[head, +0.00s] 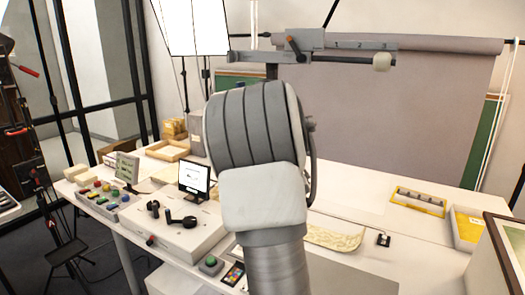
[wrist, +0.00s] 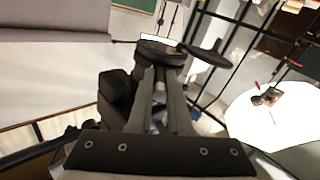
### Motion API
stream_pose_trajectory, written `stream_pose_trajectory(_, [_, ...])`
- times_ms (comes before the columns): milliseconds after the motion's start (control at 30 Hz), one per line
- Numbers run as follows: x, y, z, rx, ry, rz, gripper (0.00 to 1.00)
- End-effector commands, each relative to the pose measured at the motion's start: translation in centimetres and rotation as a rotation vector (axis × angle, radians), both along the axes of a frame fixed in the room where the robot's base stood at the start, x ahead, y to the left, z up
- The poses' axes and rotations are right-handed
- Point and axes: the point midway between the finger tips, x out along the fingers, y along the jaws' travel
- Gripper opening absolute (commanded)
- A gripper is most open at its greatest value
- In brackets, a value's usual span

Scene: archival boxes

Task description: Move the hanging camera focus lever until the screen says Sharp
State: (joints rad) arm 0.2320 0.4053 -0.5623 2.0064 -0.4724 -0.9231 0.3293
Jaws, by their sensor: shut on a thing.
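In the wrist view my gripper (wrist: 160,78) has its two long grey fingers close together, shut on a thin part of a dark device, which I take to be the focus lever; the fingers mostly hide it. The black camera body (wrist: 117,92) is just left of the fingers. A dark round part (wrist: 160,50) is at the fingertips, and a flat dark piece (wrist: 207,56) sticks out to the right. In the head view my arm hides the gripper and the camera. The small screen (head: 194,177) stands on the table, lit white; its text is too small to read.
A grey beam marked 1, 2, 3 (head: 350,44) with an orange-tipped lever hangs above my arm. The white table (head: 350,185) holds a button panel (head: 104,197), a yellow tray (head: 418,201) and a box with black knobs (head: 168,232). A softbox (head: 190,25) is at upper left.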

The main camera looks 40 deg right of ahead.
Motion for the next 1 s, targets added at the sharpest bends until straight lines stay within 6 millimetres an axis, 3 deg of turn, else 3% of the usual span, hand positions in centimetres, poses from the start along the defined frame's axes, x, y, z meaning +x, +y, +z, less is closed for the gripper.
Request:
stream_pose_trajectory(133, [0.0,0.0,0.1,-0.002,-0.002,0.001,0.00])
stream_pose_trajectory(167, [0.0,0.0,0.1,-0.001,-0.003,0.001,0.19])
stream_pose_trajectory(333, [0.0,0.0,0.1,-0.001,-0.002,-0.001,0.47])
stream_pose_trajectory(733, [-0.6,0.2,0.1,0.000,-0.003,-0.002,0.47])
stream_pose_trajectory(1000, [-4.7,1.8,0.1,0.000,-0.005,-0.002,0.47])
